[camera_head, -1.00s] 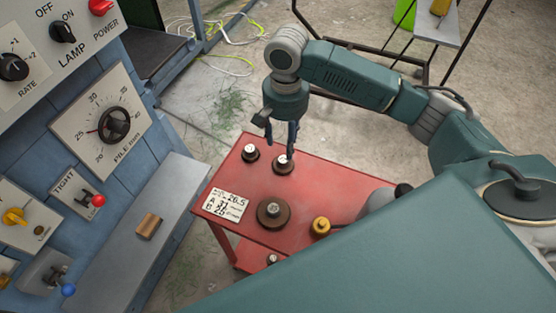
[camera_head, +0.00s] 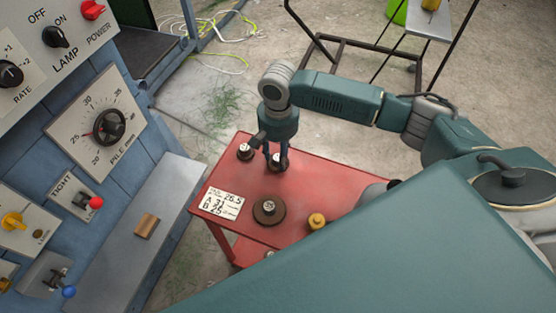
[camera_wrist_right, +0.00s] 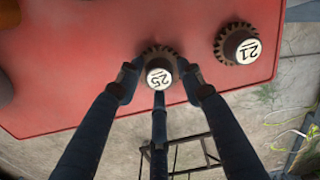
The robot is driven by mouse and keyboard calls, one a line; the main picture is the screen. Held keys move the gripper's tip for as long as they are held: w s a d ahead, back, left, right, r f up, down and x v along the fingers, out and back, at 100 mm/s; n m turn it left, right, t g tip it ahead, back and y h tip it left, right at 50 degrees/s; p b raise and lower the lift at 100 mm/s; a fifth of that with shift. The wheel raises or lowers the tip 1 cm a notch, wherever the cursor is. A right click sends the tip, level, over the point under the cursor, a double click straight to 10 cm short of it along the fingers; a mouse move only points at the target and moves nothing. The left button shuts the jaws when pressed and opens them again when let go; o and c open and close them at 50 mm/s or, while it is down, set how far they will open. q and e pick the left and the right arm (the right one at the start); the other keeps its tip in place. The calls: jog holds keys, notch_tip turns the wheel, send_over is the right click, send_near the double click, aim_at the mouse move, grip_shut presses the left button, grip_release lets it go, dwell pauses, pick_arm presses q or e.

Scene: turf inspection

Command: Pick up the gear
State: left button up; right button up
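A dark toothed gear with a white hub label reading 25 (camera_wrist_right: 159,78) lies on the red cart top (camera_head: 330,180). In the head view this gear (camera_head: 280,163) is partly hidden by my fingers. My right gripper (camera_wrist_right: 160,84) points down over it, its three dark fingers spread around the hub. Gaps show between the side fingertips and the hub, so it looks open; contact is not clear. A second small gear marked 21 (camera_wrist_right: 238,46) lies beside it, also in the head view (camera_head: 245,152). A larger brown gear (camera_head: 268,213) lies nearer. My left gripper is not in view.
A white card with handwritten numbers (camera_head: 221,204) and a yellow knobbed piece (camera_head: 317,221) are on the cart. A blue machine panel with a dial (camera_head: 108,127) and a grey ledge with a wooden block (camera_head: 146,225) stand left. The cart's right part is mostly clear.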

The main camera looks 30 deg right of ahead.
grip_shut()
jog(key=shift+r, duration=0.15)
